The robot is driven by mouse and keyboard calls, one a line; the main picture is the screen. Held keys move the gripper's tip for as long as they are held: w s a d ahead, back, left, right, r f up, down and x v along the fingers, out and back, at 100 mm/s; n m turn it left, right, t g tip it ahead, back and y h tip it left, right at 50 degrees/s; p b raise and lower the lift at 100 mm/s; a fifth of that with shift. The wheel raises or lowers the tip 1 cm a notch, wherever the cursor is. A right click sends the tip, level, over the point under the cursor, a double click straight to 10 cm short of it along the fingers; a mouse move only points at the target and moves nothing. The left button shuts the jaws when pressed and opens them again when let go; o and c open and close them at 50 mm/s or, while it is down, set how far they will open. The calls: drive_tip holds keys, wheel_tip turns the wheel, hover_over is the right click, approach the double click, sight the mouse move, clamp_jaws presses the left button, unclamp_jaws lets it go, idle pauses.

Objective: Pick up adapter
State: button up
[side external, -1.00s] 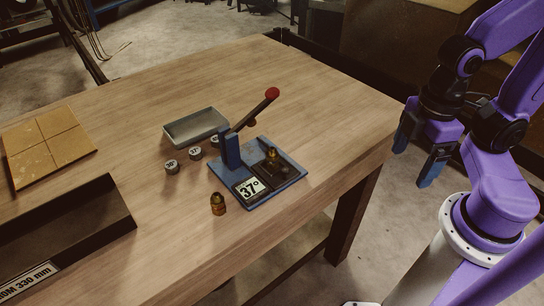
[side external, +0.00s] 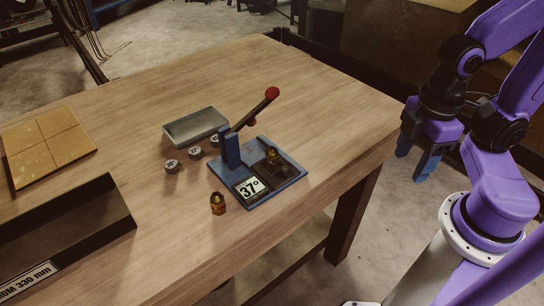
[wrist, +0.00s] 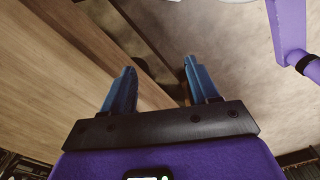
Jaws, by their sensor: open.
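A small brass adapter (side external: 218,204) stands upright on the wooden table, just in front of the blue crimper's near left corner. A second brass fitting (side external: 272,155) sits on the crimper (side external: 231,150), which has a red-knobbed lever and a "37°" label. My gripper (side external: 415,165) is beyond the table's right edge, well to the right of both brass parts. It also shows in the wrist view (wrist: 158,85), where its two blue fingers are apart with nothing between them. No adapter shows in the wrist view.
A grey metal tray (side external: 196,127) and several small labelled discs (side external: 172,166) lie behind and left of the crimper. A dark open-topped box (side external: 75,235) and a tan square tile board (side external: 48,144) are at the left. The table's right part (side external: 345,110) is clear.

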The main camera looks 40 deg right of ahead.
drive_tip(key=n+t+h, duration=0.9)
drive_tip(key=n+t, duration=0.1)
drive_tip(key=n, duration=0.5)
approach(272, 154)
drive_tip(key=shift+n, duration=0.3)
drive_tip(key=x, duration=1.1)
clamp_jaws()
